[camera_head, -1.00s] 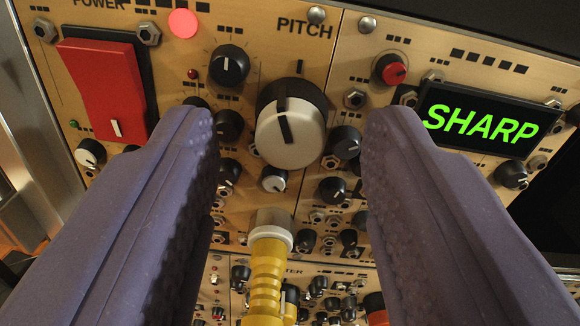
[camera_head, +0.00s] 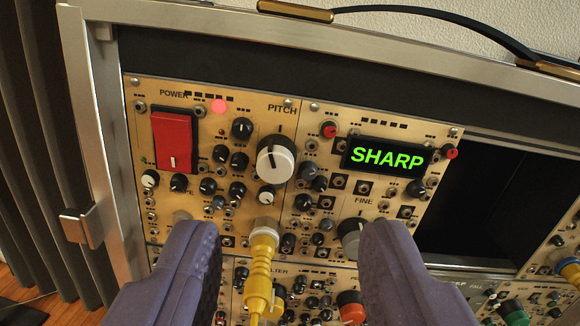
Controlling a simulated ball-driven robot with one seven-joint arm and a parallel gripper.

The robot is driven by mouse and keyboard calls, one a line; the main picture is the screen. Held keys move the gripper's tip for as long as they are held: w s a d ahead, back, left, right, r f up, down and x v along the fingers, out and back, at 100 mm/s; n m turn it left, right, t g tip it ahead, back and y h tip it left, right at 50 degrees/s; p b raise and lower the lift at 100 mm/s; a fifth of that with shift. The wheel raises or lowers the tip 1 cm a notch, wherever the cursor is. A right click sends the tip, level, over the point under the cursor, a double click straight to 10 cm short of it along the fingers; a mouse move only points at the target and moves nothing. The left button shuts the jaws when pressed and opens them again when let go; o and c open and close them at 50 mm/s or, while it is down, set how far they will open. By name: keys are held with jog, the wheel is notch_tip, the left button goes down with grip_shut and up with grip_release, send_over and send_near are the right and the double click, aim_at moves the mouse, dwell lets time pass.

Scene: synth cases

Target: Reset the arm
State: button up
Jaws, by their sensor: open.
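My gripper (camera_head: 292,235) shows as two purple padded fingers at the bottom of the view. The fingers are wide apart with nothing held between them. Behind the gap is a gold synth panel (camera_head: 140,125) with a large white-topped PITCH knob (camera_head: 275,162), which stands clear of the fingers. A yellow cable plug (camera_head: 262,262) sits in the panel and shows between the fingers. A display (camera_head: 387,157) reads SHARP in green. A red POWER switch (camera_head: 173,141) is at the panel's left, with a lit pink-red lamp (camera_head: 219,107) near it.
A metal case frame (camera_head: 90,130) surrounds the panels, with a latch (camera_head: 80,228) at left and a black handle (camera_head: 430,22) on top. A grey FINE knob (camera_head: 352,237) is near the right finger. A dark empty bay (camera_head: 480,205) is at right. Another yellow cable (camera_head: 572,267) is at the right edge.

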jog(key=s+r+m+h, duration=0.15)
jog(key=s+r, duration=0.25)
jog(key=r, duration=0.5)
jog(key=s+r+m+h, duration=0.1)
jog(key=s+r+h, duration=0.15)
jog(key=r, duration=0.65)
jog(key=s+a+r+g, duration=0.1)
jog(key=s+r, duration=0.4)
jog(key=s, duration=0.2)
jog(key=s+r+g+y+b, duration=0.1)
jog(key=s+r, duration=0.3)
jog(key=s, duration=0.3)
jog(key=shift+s+a+r+m+y, duration=0.25)
jog(key=shift+a+r+m+y, duration=0.1)
jog(key=shift+r+m, duration=0.1)
jog(key=shift+w+f, duration=0.1)
